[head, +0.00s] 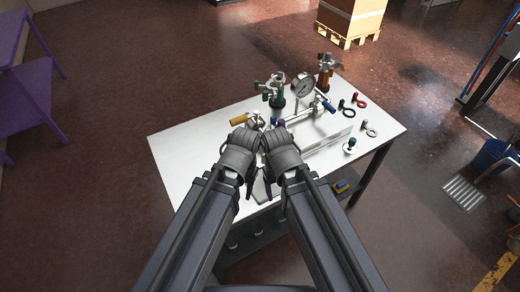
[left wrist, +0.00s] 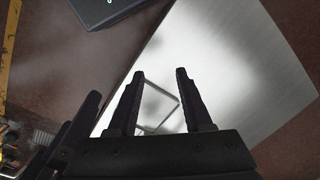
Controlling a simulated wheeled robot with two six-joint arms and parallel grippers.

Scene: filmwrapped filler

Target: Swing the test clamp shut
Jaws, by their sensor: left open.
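The test rig stands at the back of the white table, with a pressure gauge (head: 303,86) on it. A yellow handle (head: 238,120) and a blue handle (head: 329,106) lie at either end of the rig; I cannot tell which part is the test clamp or how far it is swung. My left gripper (head: 250,187) is in front of the rig, and its open fingers show empty in the left wrist view (left wrist: 158,72), over the table top. My right gripper (head: 268,186) is close beside it; its jaws are too dark and small to read. My wrists hide part of the table.
The white table (head: 174,150) has bare room at its left. A green valve (head: 274,90) and a red valve (head: 326,70) stand at the back. A black ring (head: 344,106), a red ring (head: 360,101) and a grey ring (head: 369,129) lie at the right.

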